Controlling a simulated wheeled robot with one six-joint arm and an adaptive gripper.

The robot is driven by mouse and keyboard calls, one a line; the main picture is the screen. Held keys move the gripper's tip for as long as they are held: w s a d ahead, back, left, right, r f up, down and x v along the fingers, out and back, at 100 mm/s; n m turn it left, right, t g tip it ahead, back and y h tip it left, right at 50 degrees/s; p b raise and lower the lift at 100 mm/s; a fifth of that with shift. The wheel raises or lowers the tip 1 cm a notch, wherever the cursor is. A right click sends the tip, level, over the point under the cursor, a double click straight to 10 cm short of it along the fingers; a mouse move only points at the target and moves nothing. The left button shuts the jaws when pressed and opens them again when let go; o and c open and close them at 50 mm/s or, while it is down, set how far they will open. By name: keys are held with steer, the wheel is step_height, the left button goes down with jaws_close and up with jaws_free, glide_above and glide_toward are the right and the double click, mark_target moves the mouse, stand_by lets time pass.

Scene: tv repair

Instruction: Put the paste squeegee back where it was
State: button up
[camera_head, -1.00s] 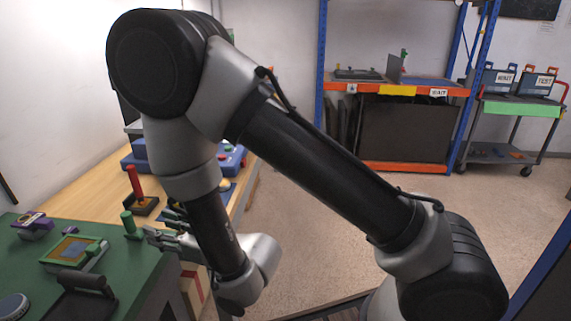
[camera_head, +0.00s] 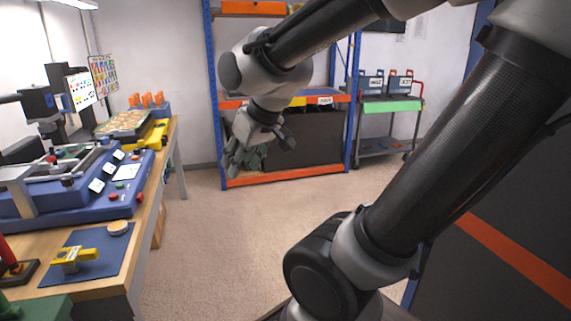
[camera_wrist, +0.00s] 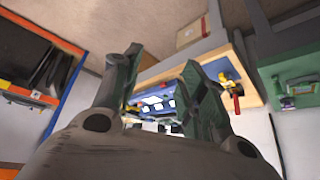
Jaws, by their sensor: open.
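My gripper (camera_head: 258,157) is open, with nothing seen between its fingers. It hangs over the floor, in front of the shelf and apart from the benches. In the wrist view its two fingers (camera_wrist: 162,62) stand apart. I cannot tell for sure which thing is the paste squeegee. Only a corner of the green bench (camera_head: 42,308) shows in the head view, at the lower left. In the wrist view the green bench top (camera_wrist: 305,66) is at the right, with a small green piece (camera_wrist: 302,86) and a purple piece (camera_wrist: 287,103) on it, too small to make out.
A wooden bench holds a blue station (camera_head: 125,192), a blue mat (camera_head: 112,262) with a yellow tool (camera_head: 72,260), and a red-handled tool (camera_head: 7,252). A shelf (camera_head: 285,178) stands behind my gripper, a trolley (camera_head: 385,150) further right. The floor between is clear.

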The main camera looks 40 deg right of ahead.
steer(key=s+d+r+m+g+h, duration=0.1)
steer(key=s+d, duration=0.3)
steer(key=s, duration=0.6)
steer(key=shift+s+d+r+g, duration=0.2)
steer(key=shift+s+d+g, duration=0.1)
steer(key=shift+g, duration=0.3)
